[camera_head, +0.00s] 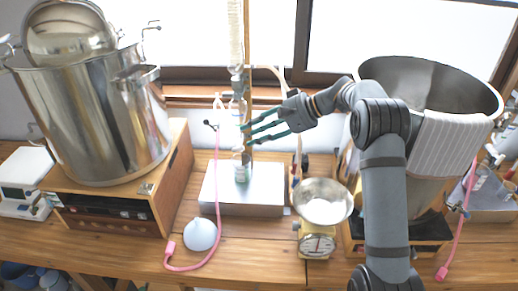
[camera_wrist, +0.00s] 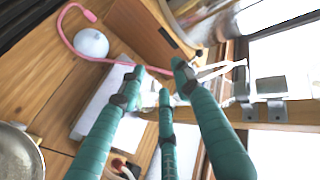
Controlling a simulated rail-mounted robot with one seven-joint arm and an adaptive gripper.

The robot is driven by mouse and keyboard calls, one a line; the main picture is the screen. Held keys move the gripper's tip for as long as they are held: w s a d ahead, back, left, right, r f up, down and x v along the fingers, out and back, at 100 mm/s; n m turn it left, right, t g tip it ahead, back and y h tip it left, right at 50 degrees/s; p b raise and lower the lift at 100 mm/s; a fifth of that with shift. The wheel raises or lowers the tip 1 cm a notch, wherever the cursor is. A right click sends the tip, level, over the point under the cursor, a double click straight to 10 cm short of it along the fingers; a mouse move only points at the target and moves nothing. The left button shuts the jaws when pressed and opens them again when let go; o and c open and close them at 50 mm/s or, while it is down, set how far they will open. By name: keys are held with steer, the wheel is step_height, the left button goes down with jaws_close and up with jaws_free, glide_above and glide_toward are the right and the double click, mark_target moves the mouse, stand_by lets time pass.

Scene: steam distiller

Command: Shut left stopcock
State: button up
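A small dark stopcock (camera_head: 211,125) sits on the left side of the upright glass column (camera_head: 237,108), beside a pink hose. I cannot make out whether its handle is open or shut. My gripper (camera_head: 246,134) has three teal fingers, spread apart and empty, pointing left at the glassware from its right side. In the wrist view my gripper (camera_wrist: 158,80) is also open, with the glassware partly hidden behind its fingertips. The stopcock cannot be made out clearly there. Another stopcock (camera_head: 458,208), with a blue part, is at the far right, beside the large right pot.
A steel pot (camera_head: 95,120) stands on a wooden box at left. The right pot (camera_head: 430,85) is beside my arm.

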mark_target(245, 148)
steer(key=w+d+f+n+t+h, duration=0.1)
steer(key=w+d+f+n+h, duration=0.25)
steer(key=n, duration=1.55)
steer(key=shift+y, duration=0.45)
steer(key=p+x, duration=0.4)
steer(key=x, duration=0.6)
steer(key=shift+w+d+f+p, duration=0.1)
steer(key=shift+w+f+p, duration=0.1)
steer(key=shift+p, duration=0.1)
steer(key=c, duration=0.7)
steer(key=shift+f, duration=0.15)
jaws_close()
